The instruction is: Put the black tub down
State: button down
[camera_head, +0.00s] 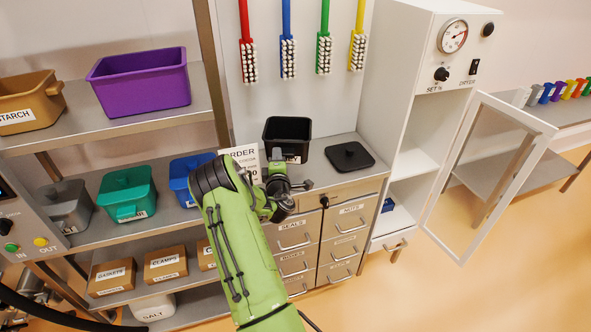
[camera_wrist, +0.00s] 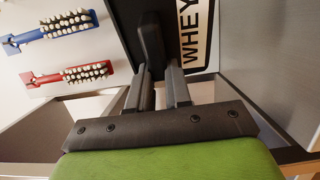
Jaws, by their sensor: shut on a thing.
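The black tub (camera_head: 289,130) is open-topped and upright, at the back of the grey top of the drawer cabinet in the head view. In the wrist view its dark front wall (camera_wrist: 118,22) carries a white WHEY label (camera_wrist: 195,38). My gripper (camera_wrist: 158,80) is shut on the dark handle on the tub's front, seen from close up. In the head view my gripper (camera_head: 279,167) is just in front of the tub and partly hides its lower front. I cannot tell whether the tub's base touches the cabinet top.
A black lid (camera_head: 349,156) lies on the cabinet top, right of the tub. A white order card (camera_head: 243,158) stands at the left. Coloured brushes (camera_head: 288,55) hang on the wall behind. A white dryer cabinet (camera_head: 411,100) with its door (camera_head: 487,165) open stands right.

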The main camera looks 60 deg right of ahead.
jog(key=f+b, duration=0.1)
jog(key=f, duration=0.3)
jog(key=f+b, duration=0.1)
jog(key=f, duration=0.3)
jog(key=shift+s+d+f, duration=0.15)
jog(key=shift+d+f, duration=0.05)
jog(key=shift+f, duration=0.2)
jog(key=shift+d+f, duration=0.1)
jog(key=shift+f+b, duration=0.15)
jog(key=shift+b, duration=0.35)
jog(key=c, duration=1.1)
grip_release()
jog(key=shift+o, duration=0.2)
